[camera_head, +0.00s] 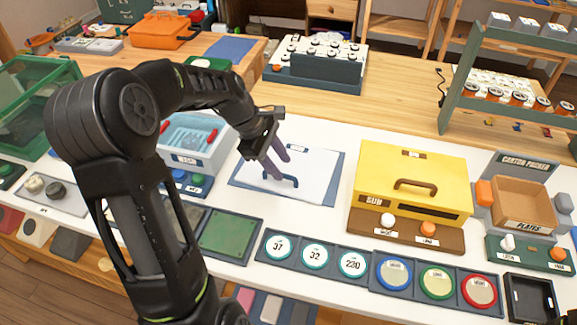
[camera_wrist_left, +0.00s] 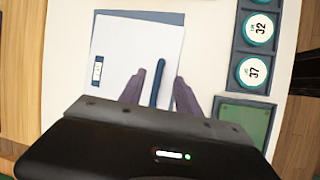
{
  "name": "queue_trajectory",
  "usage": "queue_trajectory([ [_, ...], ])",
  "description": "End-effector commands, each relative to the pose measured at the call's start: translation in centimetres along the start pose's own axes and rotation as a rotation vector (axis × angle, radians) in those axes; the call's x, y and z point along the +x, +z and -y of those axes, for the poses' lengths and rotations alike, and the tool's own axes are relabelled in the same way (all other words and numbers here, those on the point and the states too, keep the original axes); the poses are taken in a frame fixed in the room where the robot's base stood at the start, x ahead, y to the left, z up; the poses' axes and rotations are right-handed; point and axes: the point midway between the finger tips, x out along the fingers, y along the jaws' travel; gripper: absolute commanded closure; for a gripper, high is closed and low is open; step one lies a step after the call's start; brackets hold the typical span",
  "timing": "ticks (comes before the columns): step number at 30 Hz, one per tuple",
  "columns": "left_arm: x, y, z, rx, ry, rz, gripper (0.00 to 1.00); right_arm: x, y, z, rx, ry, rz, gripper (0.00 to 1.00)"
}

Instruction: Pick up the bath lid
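The flat white lid (camera_head: 315,172), which I take for the bath lid, lies on a blue-grey mat (camera_head: 241,181). It has a dark blue handle (camera_head: 290,181) and a small label. The lid also shows in the left wrist view (camera_wrist_left: 120,50), with its handle (camera_wrist_left: 158,80) upright in the picture. My left gripper (camera_head: 277,164) is over the lid at the handle. Its two purple fingers (camera_wrist_left: 158,84) stand apart, one on each side of the handle, with gaps showing. Whether the fingertips are level with the handle is hard to tell. My right gripper is out of view.
A light blue bath (camera_head: 205,153) with red grips stands left of the lid. A yellow box (camera_head: 413,165) with a handle stands to the right. Round labelled dials (camera_head: 315,256) line the front. A grey-fronted rack (camera_head: 325,68) stands behind.

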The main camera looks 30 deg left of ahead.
Motion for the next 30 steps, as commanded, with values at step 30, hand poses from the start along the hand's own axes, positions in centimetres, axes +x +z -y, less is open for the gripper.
queue_trajectory([
  [30, 5.2, 0.0, 0.0, 0.0, 0.0, 0.0, 0.61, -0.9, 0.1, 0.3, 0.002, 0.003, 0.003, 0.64],
])
